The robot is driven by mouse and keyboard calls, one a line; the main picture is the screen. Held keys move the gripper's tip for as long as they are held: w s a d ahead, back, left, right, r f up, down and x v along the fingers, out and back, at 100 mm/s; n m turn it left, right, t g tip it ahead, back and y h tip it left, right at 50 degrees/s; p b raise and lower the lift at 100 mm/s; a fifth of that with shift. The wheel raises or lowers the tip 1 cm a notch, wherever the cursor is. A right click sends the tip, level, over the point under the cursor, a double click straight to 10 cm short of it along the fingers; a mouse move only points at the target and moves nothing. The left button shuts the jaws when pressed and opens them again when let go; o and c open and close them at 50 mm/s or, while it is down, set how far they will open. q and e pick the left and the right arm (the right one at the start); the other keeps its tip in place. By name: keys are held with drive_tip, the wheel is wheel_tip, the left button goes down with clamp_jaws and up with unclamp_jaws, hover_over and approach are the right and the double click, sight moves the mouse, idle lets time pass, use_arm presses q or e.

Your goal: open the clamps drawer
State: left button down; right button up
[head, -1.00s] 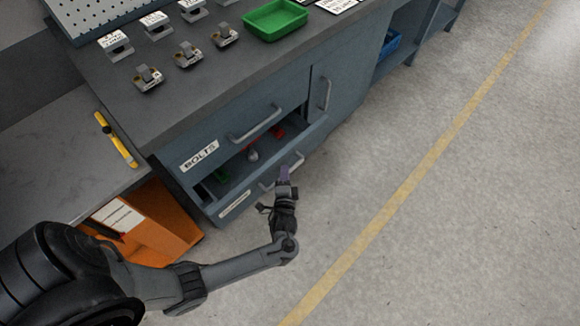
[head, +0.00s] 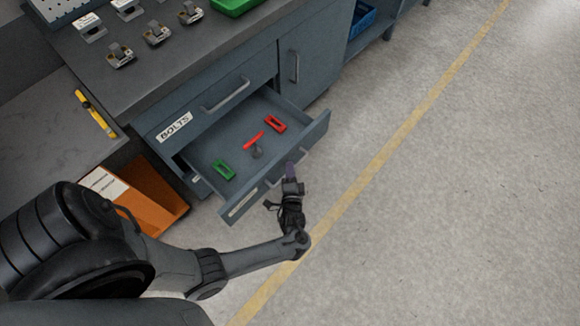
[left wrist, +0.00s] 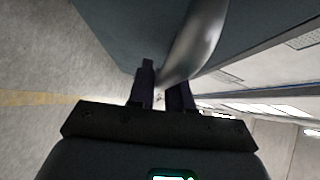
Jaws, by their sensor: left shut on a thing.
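The lower drawer (head: 232,209) stands well out from the grey cabinet, below the drawer labelled BOLTS (head: 175,127). Its own front label is too oblique to read. Inside lie a green piece (head: 223,170), a red bar (head: 254,140), a red frame-like piece (head: 275,124) and a small grey item (head: 257,152). My left gripper (head: 290,172) is at the drawer front, shut on its handle (head: 272,182). The left wrist view shows the metal handle (left wrist: 194,42) passing between the dark fingers (left wrist: 163,92). My right gripper is not in view.
The BOLTS drawer is shut, with a bar handle (head: 227,96). A cupboard door handle (head: 295,66) is beside it. An orange bin (head: 150,197) stands left of the open drawer. Metal clamps (head: 121,56) and a green tray (head: 232,5) are on the worktop. The floor at right is clear.

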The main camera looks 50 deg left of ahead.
use_arm(q)
drive_tip(key=shift+d, duration=0.65)
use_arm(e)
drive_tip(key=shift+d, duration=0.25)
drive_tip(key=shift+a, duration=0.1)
use_arm(q)
drive_tip(key=c, duration=1.1)
unclamp_jaws()
drive_tip(key=shift+a, duration=0.1)
drive_tip(key=shift+c, duration=0.2)
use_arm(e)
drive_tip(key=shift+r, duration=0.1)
